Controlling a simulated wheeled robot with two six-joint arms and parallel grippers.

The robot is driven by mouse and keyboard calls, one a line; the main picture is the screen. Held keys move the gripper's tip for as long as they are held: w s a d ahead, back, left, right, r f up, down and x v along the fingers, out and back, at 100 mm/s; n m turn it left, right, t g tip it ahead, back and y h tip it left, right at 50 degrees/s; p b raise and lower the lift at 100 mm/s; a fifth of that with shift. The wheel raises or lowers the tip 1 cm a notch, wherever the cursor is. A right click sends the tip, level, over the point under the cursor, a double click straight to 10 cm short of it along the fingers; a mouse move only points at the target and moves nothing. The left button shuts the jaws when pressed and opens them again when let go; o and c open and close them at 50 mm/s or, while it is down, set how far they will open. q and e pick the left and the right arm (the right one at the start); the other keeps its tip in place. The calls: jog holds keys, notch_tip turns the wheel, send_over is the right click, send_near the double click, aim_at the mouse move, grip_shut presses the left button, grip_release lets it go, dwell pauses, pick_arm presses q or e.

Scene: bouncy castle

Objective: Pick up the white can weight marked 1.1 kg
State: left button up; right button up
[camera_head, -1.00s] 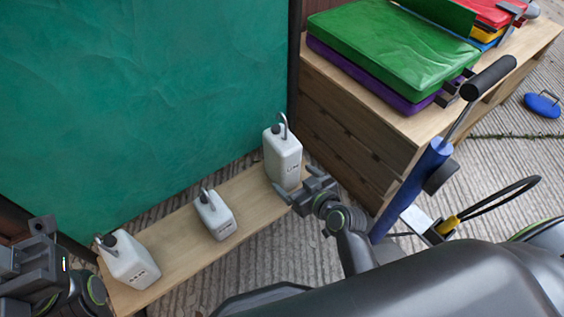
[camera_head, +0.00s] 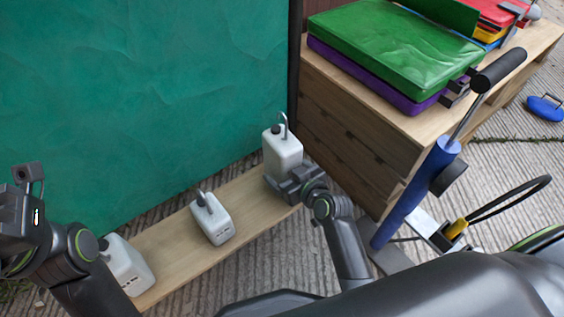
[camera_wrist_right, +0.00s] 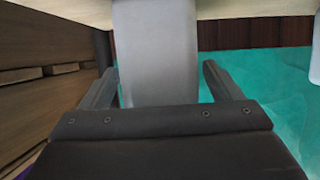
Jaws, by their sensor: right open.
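Three white cans with dark caps and hooked handles stand in a row on a wooden plank (camera_head: 170,242). The tall far can (camera_head: 284,152) is at the right end, a smaller can (camera_head: 212,220) is in the middle, and the left can (camera_head: 128,266) is partly hidden by my left arm. Their markings are too small to read. My right gripper (camera_head: 280,178) is at the far can's lower part. In the right wrist view, the open jaws (camera_wrist_right: 158,75) stand either side of the can's body (camera_wrist_right: 155,45), with gaps showing. My left gripper (camera_head: 22,215) is raised at the left edge, its jaws unclear.
A green inflatable wall (camera_head: 140,100) rises behind the plank. A wooden crate bench (camera_head: 360,130) with green and purple mats (camera_head: 395,50) stands right of the far can. A blue pump (camera_head: 415,190) with a black handle stands in front of the bench.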

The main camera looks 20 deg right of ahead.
jog(key=c, duration=1.8)
jog(key=shift+w+r, duration=0.1)
jog(key=shift+r, duration=0.05)
grip_shut()
jog(key=shift+r, duration=0.25)
